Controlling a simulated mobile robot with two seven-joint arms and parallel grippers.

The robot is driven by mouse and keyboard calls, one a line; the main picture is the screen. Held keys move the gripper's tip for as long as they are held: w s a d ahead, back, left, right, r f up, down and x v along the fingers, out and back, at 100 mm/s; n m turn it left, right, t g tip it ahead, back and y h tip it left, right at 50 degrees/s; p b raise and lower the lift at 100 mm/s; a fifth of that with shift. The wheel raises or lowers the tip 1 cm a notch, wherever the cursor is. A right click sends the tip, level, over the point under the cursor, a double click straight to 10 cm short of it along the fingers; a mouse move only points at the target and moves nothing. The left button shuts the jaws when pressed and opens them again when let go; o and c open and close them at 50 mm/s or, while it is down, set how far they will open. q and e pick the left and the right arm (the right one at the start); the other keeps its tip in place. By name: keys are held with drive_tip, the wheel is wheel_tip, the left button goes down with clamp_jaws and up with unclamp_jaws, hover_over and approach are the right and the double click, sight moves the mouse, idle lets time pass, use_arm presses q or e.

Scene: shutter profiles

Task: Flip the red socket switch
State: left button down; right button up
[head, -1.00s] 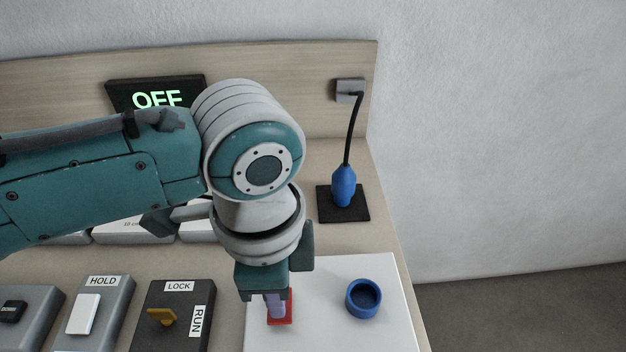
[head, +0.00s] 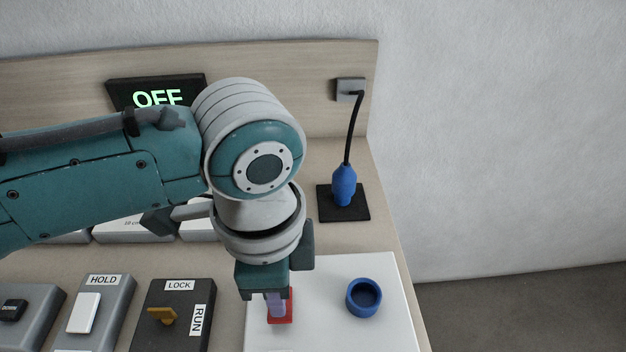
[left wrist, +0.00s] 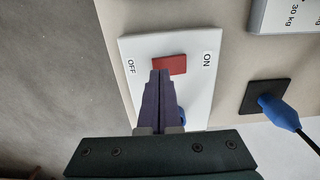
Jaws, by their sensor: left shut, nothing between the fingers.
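The red switch (head: 288,310) sits on a white socket plate (head: 330,336) at the front right of the bench. In the left wrist view the red switch (left wrist: 172,64) lies between the printed words OFF and ON on the plate (left wrist: 202,100). My left gripper (head: 277,314) points down at the switch, and its shut purple fingers hide part of it. In the left wrist view the shut fingertips (left wrist: 160,74) overlap the switch's lower edge, on its OFF side; I cannot tell whether they touch. A display (head: 157,96) at the back reads OFF. My right gripper is not in view.
A blue round socket (head: 363,298) is on the plate, right of the switch. A blue plug (head: 344,185) with a black cable stands on a black pad behind it. Left are a LOCK/RUN box (head: 180,328) and a HOLD switch box (head: 103,310).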

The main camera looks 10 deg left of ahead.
use_arm(q)
drive_tip(key=shift+f+b, duration=0.7)
drive_tip(key=shift+f, duration=0.3)
idle(0.6)
wheel_tip(320, 180, up, 7)
drive_tip(key=p, duration=0.8)
drive_tip(key=shift+r, duration=0.1)
drive_tip(key=shift+d, duration=0.1)
